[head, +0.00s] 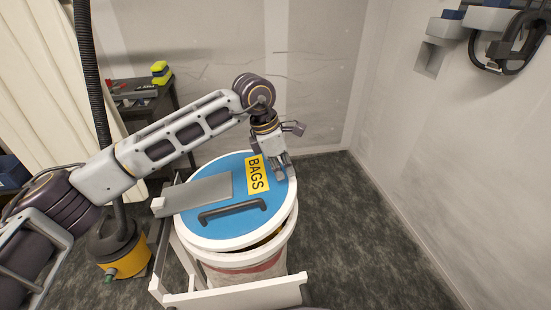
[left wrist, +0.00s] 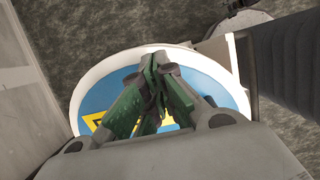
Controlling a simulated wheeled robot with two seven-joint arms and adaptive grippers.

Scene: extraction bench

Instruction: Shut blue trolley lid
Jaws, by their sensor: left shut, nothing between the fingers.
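The blue trolley lid (head: 221,197) has a white rim, a dark handle and a yellow BAGS label. It lies over the round white trolley bin (head: 245,262), with a narrow dark gap under its front right edge, so it is not flush there. It also shows in the left wrist view (left wrist: 207,88). My left gripper (head: 280,172) is shut and empty, pointing down at the lid's back right part beside the label. In the left wrist view its green-sided fingers (left wrist: 154,100) are together over the lid. I cannot tell whether the fingertips touch it. My right gripper is not in view.
A white trolley frame (head: 235,294) surrounds the bin. A yellow and black vacuum (head: 125,255) with a dark hose stands to the left. A dark side table (head: 140,108) with tools is behind. Walls close in at the back and right; carpet is clear at the right.

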